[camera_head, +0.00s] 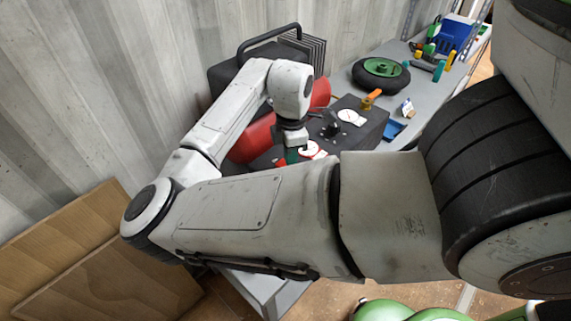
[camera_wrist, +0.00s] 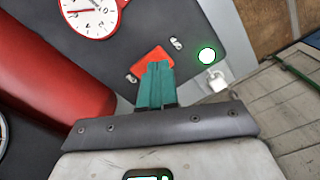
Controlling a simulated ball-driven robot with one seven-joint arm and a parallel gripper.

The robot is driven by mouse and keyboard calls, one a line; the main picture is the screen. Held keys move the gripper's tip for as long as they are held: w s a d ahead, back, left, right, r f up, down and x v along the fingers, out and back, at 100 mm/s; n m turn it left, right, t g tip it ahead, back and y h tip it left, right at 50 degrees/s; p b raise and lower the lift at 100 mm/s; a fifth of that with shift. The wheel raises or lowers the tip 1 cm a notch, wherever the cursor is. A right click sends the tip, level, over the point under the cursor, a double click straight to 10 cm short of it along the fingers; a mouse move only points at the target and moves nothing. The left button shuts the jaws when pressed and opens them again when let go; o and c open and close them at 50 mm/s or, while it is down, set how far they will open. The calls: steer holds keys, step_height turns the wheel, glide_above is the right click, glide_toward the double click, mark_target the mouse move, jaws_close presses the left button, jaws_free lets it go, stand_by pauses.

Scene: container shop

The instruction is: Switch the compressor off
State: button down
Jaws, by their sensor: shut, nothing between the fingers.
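The compressor has a red tank (camera_head: 252,138) and a dark control panel (camera_head: 362,117); the panel also shows in the wrist view (camera_wrist: 190,20).
A red-rimmed gauge (camera_wrist: 90,12) is on the panel, and an orange-handled valve (camera_head: 371,97) stands at its far side. A black wheel with green hub (camera_head: 381,72) and a blue bin (camera_head: 455,34) lie farther along the grey bench (camera_head: 425,92). Wooden boards (camera_head: 70,245) lean at left.

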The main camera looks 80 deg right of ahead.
steer(key=shift+f+b, duration=0.4)
steer(key=shift+f, duration=0.6)
stand_by(0.8)
steer(key=shift+r, duration=0.1)
step_height(320, 180, up, 5)
steer(key=p, duration=0.5)
steer(key=shift+p, duration=0.35)
steer(key=shift+r, duration=0.95)
